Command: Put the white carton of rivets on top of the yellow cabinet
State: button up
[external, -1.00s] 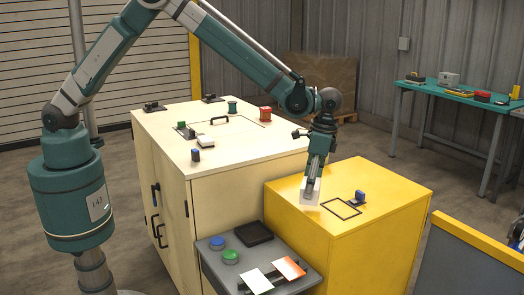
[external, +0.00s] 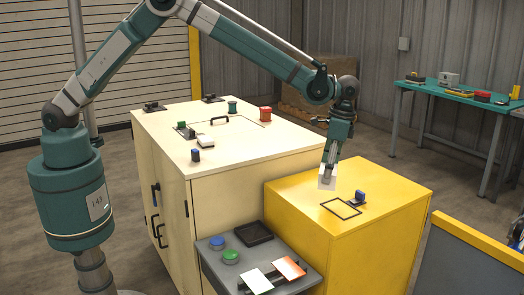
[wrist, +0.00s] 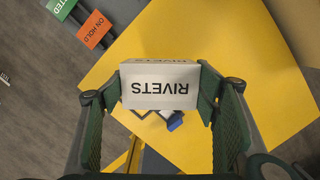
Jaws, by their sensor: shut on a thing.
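The white carton of rivets (external: 327,182) is between the fingers of my gripper (external: 331,165), over the top of the yellow cabinet (external: 375,250). In the wrist view the carton (wrist: 160,72) shows its "RIVETS" label upside down, and my gripper (wrist: 160,92) is shut on its two sides. The yellow cabinet top (wrist: 215,35) lies below it. The carton appears held above the surface, behind the black square outline (external: 341,208). Its underside is hidden, so the exact gap cannot be told.
A blue object on a dark base (external: 359,197) stands on the cabinet beside the outline. The cream cabinet (external: 250,205) with small items is to the left.

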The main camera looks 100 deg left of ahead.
jog(key=shift+f+b, duration=0.6)
jog(key=shift+f, duration=2.7)
jog(key=shift+f, duration=0.4)
jog(key=o, duration=1.1)
jog(key=shift+o, duration=0.2)
jog(key=shift+r, duration=0.1)
jog(key=shift+w+r, duration=0.3)
jog(key=shift+r, duration=1.65)
jog(key=shift+w+r, duration=0.3)
jog(key=shift+r, duration=1.65)
jog(key=shift+w+r, duration=0.3)
jog(key=shift+r, duration=1.65)
